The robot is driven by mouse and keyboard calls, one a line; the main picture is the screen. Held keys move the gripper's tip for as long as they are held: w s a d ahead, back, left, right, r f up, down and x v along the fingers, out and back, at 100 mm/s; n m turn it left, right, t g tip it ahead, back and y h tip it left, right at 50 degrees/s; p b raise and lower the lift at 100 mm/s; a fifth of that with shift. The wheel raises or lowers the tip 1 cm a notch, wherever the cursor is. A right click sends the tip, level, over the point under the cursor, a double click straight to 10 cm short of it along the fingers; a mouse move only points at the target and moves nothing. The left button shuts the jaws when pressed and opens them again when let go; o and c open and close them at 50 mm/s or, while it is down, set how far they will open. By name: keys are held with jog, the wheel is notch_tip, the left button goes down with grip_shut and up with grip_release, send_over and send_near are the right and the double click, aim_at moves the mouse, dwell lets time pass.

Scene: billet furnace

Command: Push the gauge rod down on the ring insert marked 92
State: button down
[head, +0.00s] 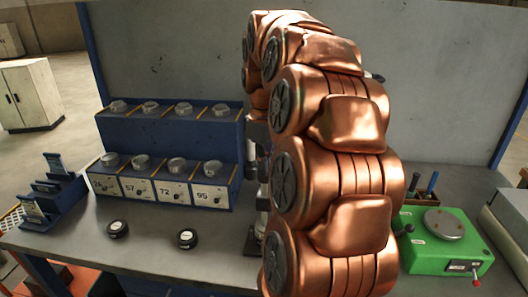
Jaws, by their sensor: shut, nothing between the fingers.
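My copper arm fills the middle of the head view and hides much of the bench behind it. My gripper (257,135) shows only as a dark sliver at the arm's left edge; it is shut, and its fingertips are hard to make out. Below it, a narrow upright fixture (262,200) stands on the bench, mostly hidden by my arm. I cannot make out the gauge rod or a ring insert marked 92 there. I cannot tell whether my gripper touches the fixture.
A blue two-tier rack (180,137) holds several metal pieces; its lower labels include 57, 72 and 95. A blue slotted holder (52,190) stands left. A green device (440,255) stands right.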

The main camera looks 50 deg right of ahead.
jog(key=shift+r+p, duration=1.4)
jog(key=shift+r, duration=2.1)
jog(key=s+a+f, duration=0.2)
jog(key=a+f, duration=0.2)
jog(key=a, duration=0.5)
jog(key=s+a+f, duration=0.2)
jog(key=a+f, duration=0.2)
jog(key=a, duration=0.6)
jog(key=s+a+f+g, duration=0.1)
jog(key=s+a+f, duration=0.3)
jog(key=s+f, duration=0.1)
jog(key=s+a+f+m, duration=0.1)
jog(key=s+a+f, duration=0.3)
jog(key=s, duration=0.4)
jog(key=shift+s+a+f+g, duration=0.15)
jog(key=shift+a+f+g, duration=0.05)
jog(key=shift+f+g, duration=0.2)
jog(key=shift+d, duration=0.1)
